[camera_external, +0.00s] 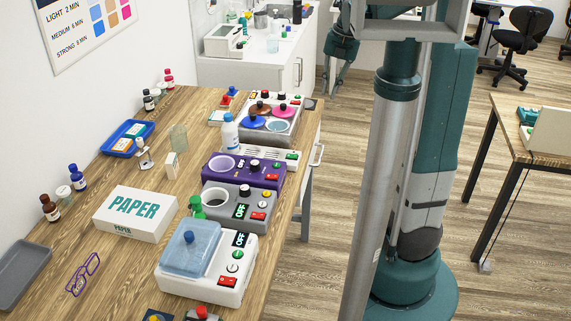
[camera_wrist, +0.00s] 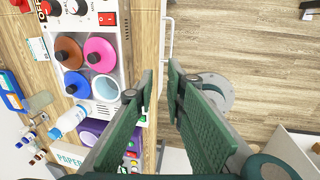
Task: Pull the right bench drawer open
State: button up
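The wooden bench (camera_external: 185,112) carries lab devices along its right side. A pale bar handle (camera_external: 318,154) sticks out from its right edge; the drawer front is mostly hidden. In the wrist view a thin white handle (camera_wrist: 168,40) runs along the bench edge, just beyond my fingertips. I cannot tell whether the drawer is shut. My gripper (camera_wrist: 160,72) has green pads and stands open, with an empty gap between its fingertips. In the external view my gripper (camera_external: 338,68) shows small at the top, pointing down, apart from the handle.
Near that edge stand a device with coloured lids (camera_external: 272,120), a white bottle (camera_external: 229,133) and a purple device (camera_external: 243,170). A white cabinet (camera_external: 270,72) stands behind. Another table (camera_external: 535,150) is at the right. Open floor (camera_external: 310,265) lies beside the bench.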

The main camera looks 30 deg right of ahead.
send_near(320, 157)
jog(key=shift+w+d, duration=0.1)
dwell(0.4)
jog(key=shift+w+a+f+b, duration=0.2)
jog(key=shift+f+b, duration=0.1)
jog(key=shift+f, duration=0.95)
jog(key=shift+w+a+f+b, duration=0.15)
jog(key=shift+f+b, duration=0.1)
jog(key=shift+f, duration=1.05)
jog(key=shift+w+a+f+b, duration=0.2)
jog(key=shift+f+b, duration=0.1)
jog(key=shift+f, duration=0.95)
jog(key=shift+c, duration=0.6)
grip_shut()
jog(key=shift+s+d, duration=0.1)
jog(key=shift+d, duration=0.05)
